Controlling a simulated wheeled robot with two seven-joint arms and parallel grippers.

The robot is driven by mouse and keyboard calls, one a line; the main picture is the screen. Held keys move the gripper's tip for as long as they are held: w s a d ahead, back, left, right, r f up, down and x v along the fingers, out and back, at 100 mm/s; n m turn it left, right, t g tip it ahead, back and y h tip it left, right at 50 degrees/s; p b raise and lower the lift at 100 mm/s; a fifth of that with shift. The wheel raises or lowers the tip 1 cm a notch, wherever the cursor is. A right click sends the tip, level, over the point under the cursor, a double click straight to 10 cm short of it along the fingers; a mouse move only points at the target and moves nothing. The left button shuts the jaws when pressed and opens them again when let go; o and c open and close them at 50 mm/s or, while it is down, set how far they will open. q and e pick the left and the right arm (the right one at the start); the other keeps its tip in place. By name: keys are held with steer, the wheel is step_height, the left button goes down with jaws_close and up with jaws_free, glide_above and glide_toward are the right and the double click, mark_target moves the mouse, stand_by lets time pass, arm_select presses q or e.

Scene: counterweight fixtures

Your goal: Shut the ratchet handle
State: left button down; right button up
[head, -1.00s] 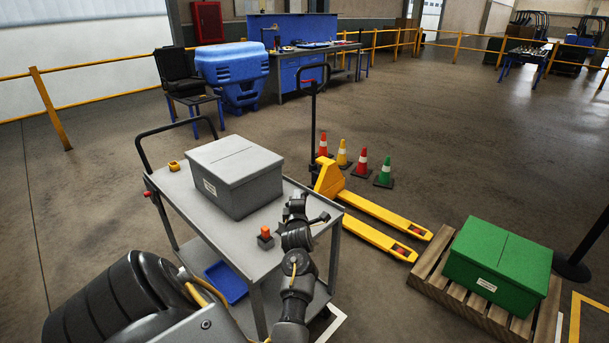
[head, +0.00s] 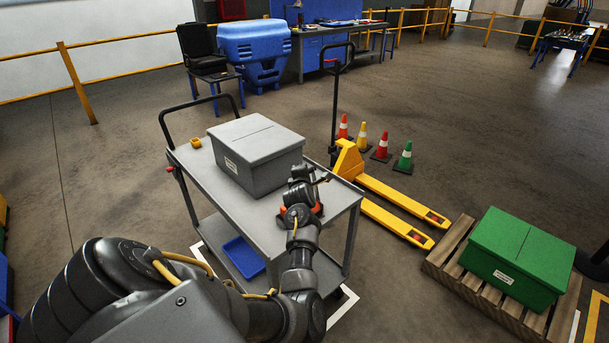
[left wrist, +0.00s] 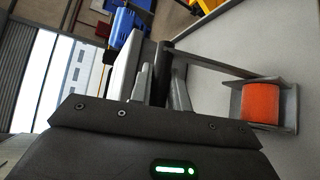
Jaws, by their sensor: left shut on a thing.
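The ratchet sits on the grey cart top (head: 328,222). In the left wrist view its orange drum (left wrist: 261,103) lies in a grey metal bracket at the right. The handle, a grey bar (left wrist: 210,68), runs from the bracket leftwards to a dark grip between my fingers. My left gripper (left wrist: 164,84) is shut on that grip; its fingers hide part of it. In the head view my left gripper (head: 316,180) is over the cart's right part, and my wrist hides most of the ratchet; a little orange (head: 317,209) shows beside it. My right gripper is in neither view.
A grey lidded box (head: 255,155) stands on the cart just left of my gripper. A small yellow object (head: 196,142) lies near the push bar. A yellow pallet jack (head: 395,209), several cones and a green box (head: 517,262) on a pallet stand to the right.

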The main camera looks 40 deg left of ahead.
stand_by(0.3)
arm_select(q)
steer(key=c, duration=1.3)
jaws_free()
steer(key=shift+a, duration=0.1)
steer(key=b+v, duration=0.1)
steer(key=v, duration=0.6)
steer(key=shift+s+d+b, duration=0.2)
steer(key=shift+b, duration=0.1)
